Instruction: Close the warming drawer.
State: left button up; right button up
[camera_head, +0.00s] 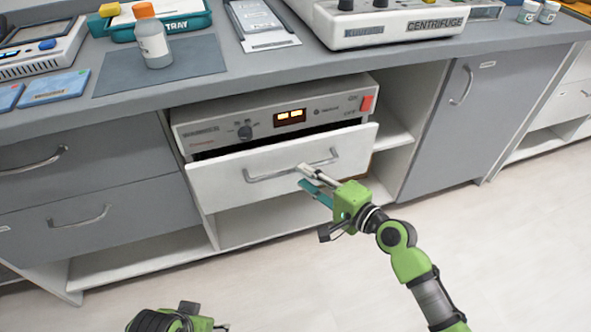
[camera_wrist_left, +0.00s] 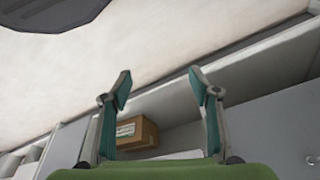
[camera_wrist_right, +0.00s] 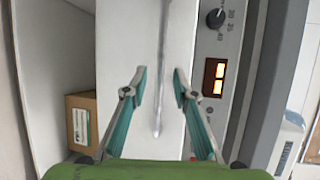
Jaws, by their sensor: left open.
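The warming drawer has a white front (camera_head: 230,180) and stands a little way out, with a dark gap below the warmer's control panel (camera_head: 325,112). A grey bar handle (camera_head: 290,169) runs across the front; it also shows in the right wrist view (camera_wrist_right: 158,100). My right gripper (camera_head: 308,177) is at the handle's right part. In the right wrist view its fingers (camera_wrist_right: 160,82) are apart, with the bar lined up between them; I cannot tell if they touch it. My left gripper (camera_wrist_left: 160,82) is open and empty, low in front of the cabinets.
The worktop (camera_head: 225,75) above holds a centrifuge (camera_head: 385,22), a bottle (camera_head: 152,40) and a green tray (camera_head: 165,22). Grey drawers (camera_head: 85,150) are on the left and a grey door (camera_head: 460,115) on the right. A cardboard box (camera_wrist_left: 138,132) sits on a low shelf. The floor in front is clear.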

aim_at(295, 170)
pick_arm(q)
jog(key=shift+b+v, duration=0.3)
jog(key=shift+v, duration=1.25)
pick_arm(e)
jog(key=shift+x, duration=2.5)
jog(key=shift+w, duration=0.1)
grip_shut()
